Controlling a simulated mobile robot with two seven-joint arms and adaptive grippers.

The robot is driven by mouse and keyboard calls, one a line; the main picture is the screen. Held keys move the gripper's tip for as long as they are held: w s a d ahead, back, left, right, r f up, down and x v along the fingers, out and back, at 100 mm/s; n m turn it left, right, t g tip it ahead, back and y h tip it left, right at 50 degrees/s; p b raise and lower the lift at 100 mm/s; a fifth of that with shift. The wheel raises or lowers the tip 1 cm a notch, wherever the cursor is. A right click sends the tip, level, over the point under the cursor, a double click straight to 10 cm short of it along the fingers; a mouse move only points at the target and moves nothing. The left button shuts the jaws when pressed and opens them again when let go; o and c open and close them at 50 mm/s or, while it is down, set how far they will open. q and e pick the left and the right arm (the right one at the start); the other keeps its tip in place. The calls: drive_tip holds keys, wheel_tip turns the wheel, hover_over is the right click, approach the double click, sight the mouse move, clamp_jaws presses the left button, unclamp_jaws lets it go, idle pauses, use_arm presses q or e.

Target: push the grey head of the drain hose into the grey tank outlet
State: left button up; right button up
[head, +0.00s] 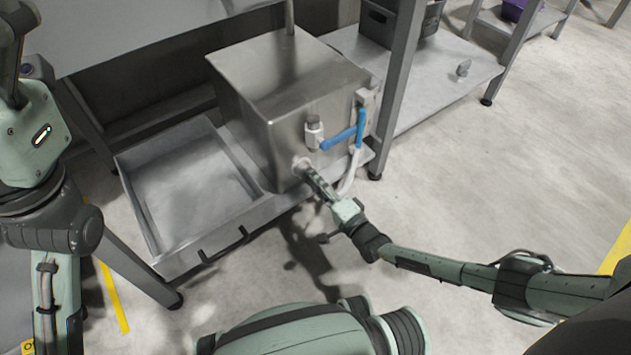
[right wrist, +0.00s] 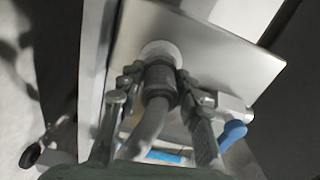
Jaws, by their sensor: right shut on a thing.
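The steel tank (head: 285,100) stands on a low shelf. Its outlet shows in the right wrist view as a pale round collar (right wrist: 160,47) on the tank's face. My right gripper (head: 312,180) is at the lower front of the tank, shut on the drain hose's grey head (right wrist: 159,80). The head lies between both fingers, lined up with the outlet, and its front end meets or overlaps the collar; how deep it sits I cannot tell. The pale hose (right wrist: 142,130) runs back from the head and also shows beside the tank (head: 351,172). My left gripper is not in view.
A valve with a blue lever (head: 344,138) sticks out just above and right of my right gripper. A shallow steel tray (head: 190,190) with a dark handle lies left of the tank. A table leg (head: 397,85) stands at right. The floor in front is clear.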

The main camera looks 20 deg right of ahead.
drive_tip(key=o, duration=1.3)
drive_tip(key=shift+s, duration=0.1)
